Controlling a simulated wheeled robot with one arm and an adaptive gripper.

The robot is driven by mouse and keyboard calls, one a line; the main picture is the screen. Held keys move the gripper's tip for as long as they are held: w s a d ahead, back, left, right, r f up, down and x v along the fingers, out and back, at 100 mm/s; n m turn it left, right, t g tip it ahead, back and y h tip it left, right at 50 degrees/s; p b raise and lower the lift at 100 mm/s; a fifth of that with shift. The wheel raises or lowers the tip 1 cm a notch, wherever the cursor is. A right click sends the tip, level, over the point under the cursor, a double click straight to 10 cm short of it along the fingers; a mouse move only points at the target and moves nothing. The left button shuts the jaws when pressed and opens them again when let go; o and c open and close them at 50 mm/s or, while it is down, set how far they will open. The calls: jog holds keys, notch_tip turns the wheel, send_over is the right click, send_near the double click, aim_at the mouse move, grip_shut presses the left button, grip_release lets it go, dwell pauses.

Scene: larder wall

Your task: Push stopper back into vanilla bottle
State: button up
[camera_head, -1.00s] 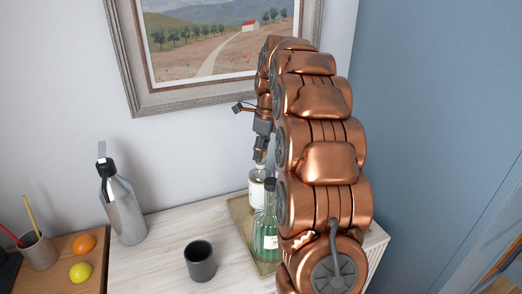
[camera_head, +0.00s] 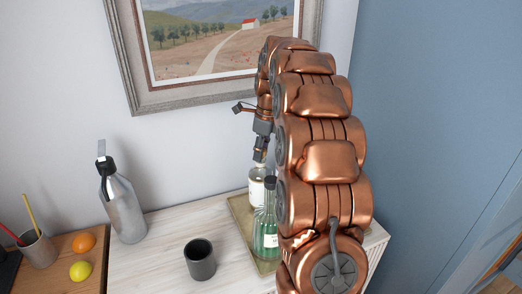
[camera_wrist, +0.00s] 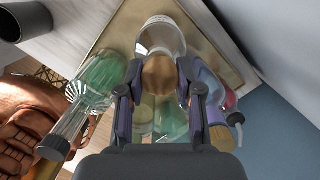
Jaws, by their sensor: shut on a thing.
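A round brown cork stopper (camera_wrist: 160,76) sits between the fingertips of my gripper (camera_wrist: 158,88), which is shut on it. Just beyond the stopper in the wrist view is a clear glass bottle (camera_wrist: 162,34), which I take to be the vanilla bottle. In the head view a pale-labelled bottle (camera_head: 257,188) stands upright on the tray, right under my gripper (camera_head: 259,158). The stopper lines up with the bottle from above, but I cannot tell how deep it sits in the neck. The stopper is too small to make out in the head view.
A green bottle (camera_head: 266,236) stands close in front; more bottles crowd the gold tray (camera_head: 239,208). In the wrist view a corked bluish bottle (camera_wrist: 208,92) is at right. A dark cup (camera_head: 200,260) and metal flask (camera_head: 124,208) stand left. A framed picture (camera_head: 118,60) hangs behind.

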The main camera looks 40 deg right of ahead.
jog(key=shift+f, duration=0.1)
dwell(0.3)
jog(key=o, duration=0.9)
jog(key=shift+c, duration=0.2)
jog(key=o, duration=0.5)
jog(key=shift+r+p, duration=1.5)
jog(key=shift+r, duration=2.05)
